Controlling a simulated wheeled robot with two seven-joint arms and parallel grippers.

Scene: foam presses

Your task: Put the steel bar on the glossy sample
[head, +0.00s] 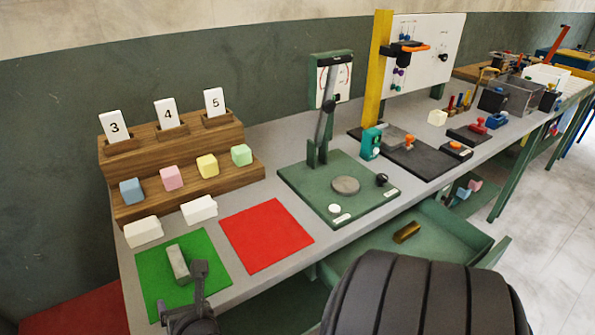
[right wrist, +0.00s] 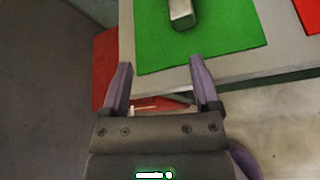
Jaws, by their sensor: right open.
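A grey steel bar (head: 178,263) lies on the green mat (head: 154,282) at the near left of the bench. It also shows at the top of the right wrist view (right wrist: 182,13), beyond the fingertips. My right gripper (head: 183,293) is over the mat's near edge in the head view, close to the bar and not touching it. In the right wrist view the gripper (right wrist: 160,82) is open with nothing between its fingers. Two white blocks, left (head: 143,231) and right (head: 199,209), lie behind the mat. I cannot tell which thing is the glossy sample. My left gripper is not in view.
A red mat (head: 265,236) beside the green one is bare. A wooden stepped rack (head: 180,155) holds coloured blocks and number cards. A green press (head: 338,188) stands to the right. A brass bar (head: 407,232) lies in the open green drawer (head: 455,232) below.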

